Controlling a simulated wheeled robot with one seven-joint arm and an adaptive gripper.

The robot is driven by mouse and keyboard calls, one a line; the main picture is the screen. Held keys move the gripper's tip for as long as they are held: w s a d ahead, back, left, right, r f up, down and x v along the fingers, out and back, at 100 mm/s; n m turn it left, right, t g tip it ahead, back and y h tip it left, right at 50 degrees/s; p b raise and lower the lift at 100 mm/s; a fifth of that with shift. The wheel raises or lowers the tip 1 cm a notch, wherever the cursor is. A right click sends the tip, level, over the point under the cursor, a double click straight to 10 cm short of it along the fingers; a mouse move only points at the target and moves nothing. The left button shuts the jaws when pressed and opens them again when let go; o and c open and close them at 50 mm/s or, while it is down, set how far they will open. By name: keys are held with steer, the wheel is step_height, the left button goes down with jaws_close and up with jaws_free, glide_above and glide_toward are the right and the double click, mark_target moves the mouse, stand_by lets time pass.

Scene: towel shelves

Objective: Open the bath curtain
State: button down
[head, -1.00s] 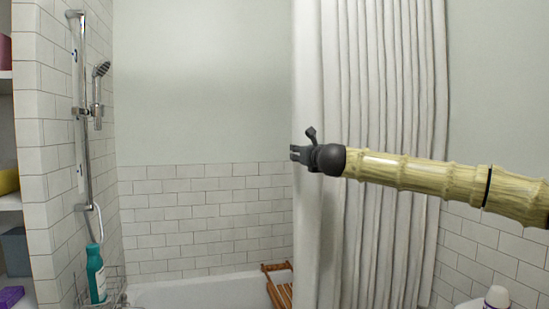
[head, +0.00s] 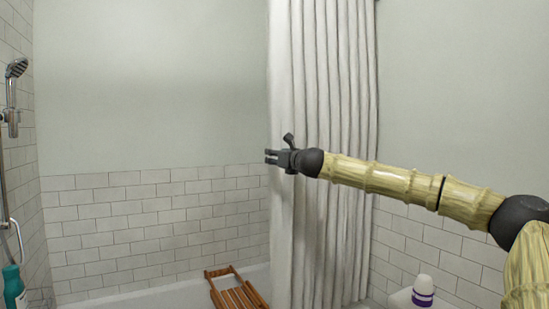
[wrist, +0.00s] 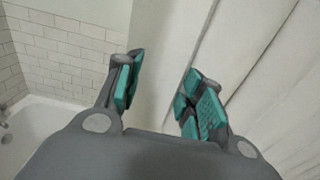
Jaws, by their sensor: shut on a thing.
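The white bath curtain (head: 345,110) hangs in vertical folds, gathered at the right side of the bathtub in the head view. It also fills the right of the wrist view (wrist: 265,80). My gripper (head: 272,157) is at the curtain's left edge, at about mid-height in the head view. In the wrist view my gripper's teal-padded fingers (wrist: 160,92) are on both sides of the curtain's edge, shut on the cloth. The exact contact is hard to see.
The white bathtub (head: 165,292) lies behind and left, with a wooden rack (head: 237,290) across it. A hand shower (head: 14,85) and teal bottle (head: 14,288) are at far left. A white and purple bottle (head: 423,290) stands at lower right. The wall left of the curtain is uncovered.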

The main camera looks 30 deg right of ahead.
steer(key=c, duration=0.9)
jaws_free()
steer(key=shift+s, duration=0.1)
steer(key=s, duration=1.1)
steer(key=shift+s+a, duration=0.3)
steer(key=shift+s, duration=0.1)
